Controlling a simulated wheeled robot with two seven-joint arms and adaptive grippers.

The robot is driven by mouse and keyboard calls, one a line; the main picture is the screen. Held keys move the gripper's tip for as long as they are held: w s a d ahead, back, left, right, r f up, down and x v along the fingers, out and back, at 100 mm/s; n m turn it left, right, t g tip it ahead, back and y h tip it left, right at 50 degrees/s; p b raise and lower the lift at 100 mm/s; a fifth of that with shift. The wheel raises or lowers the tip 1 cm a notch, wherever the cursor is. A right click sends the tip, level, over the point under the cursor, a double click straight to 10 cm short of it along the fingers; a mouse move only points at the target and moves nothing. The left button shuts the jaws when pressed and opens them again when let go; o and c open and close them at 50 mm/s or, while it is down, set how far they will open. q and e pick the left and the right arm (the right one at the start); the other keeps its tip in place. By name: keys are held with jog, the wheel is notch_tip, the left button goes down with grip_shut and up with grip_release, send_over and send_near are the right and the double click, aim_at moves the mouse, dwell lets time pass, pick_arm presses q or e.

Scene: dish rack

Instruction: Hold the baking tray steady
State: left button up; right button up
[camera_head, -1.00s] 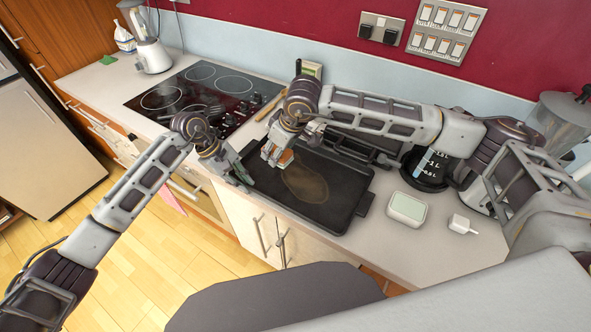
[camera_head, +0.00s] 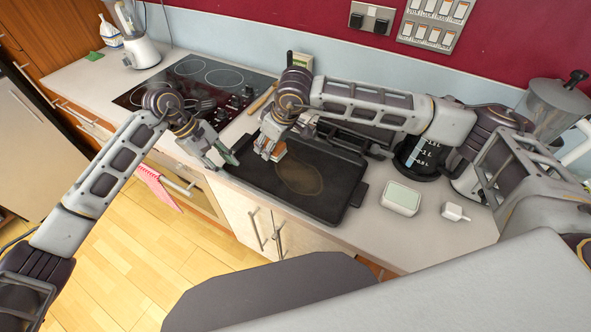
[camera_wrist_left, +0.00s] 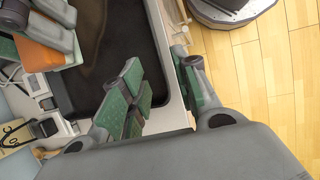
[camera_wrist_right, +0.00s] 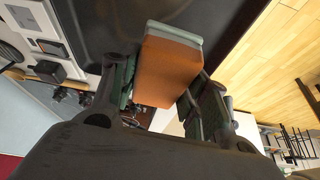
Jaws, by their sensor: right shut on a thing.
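The baking tray (camera_head: 318,208) is black with a brown stain (camera_head: 300,178) in its middle and lies flat on the worktop. Its dark inside also shows in the left wrist view (camera_wrist_left: 85,85). My left gripper (camera_head: 228,155) is at the tray's left end, its fingers (camera_wrist_left: 160,90) apart with nothing between them; one finger is over the tray side, the other towards the counter's front edge. My right gripper (camera_head: 270,148) is shut on an orange sponge (camera_wrist_right: 168,72) with a pale green-grey layer, over the tray's left part. Whether the sponge touches the tray is unclear.
A black hob (camera_head: 200,85) is at the left, a blender (camera_head: 140,45) beyond it. A white-green box (camera_head: 401,198) and a small white item (camera_head: 455,212) stand right of the tray. A dark-based jug (camera_head: 420,155) is behind them, partly covered by my right arm.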

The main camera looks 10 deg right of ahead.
pick_arm(q)
jog(key=s+v, duration=0.1)
jog(key=v, duration=0.5)
jog(key=shift+w+r, duration=0.15)
jog(key=shift+w, duration=0.35)
jog(key=shift+a, duration=0.1)
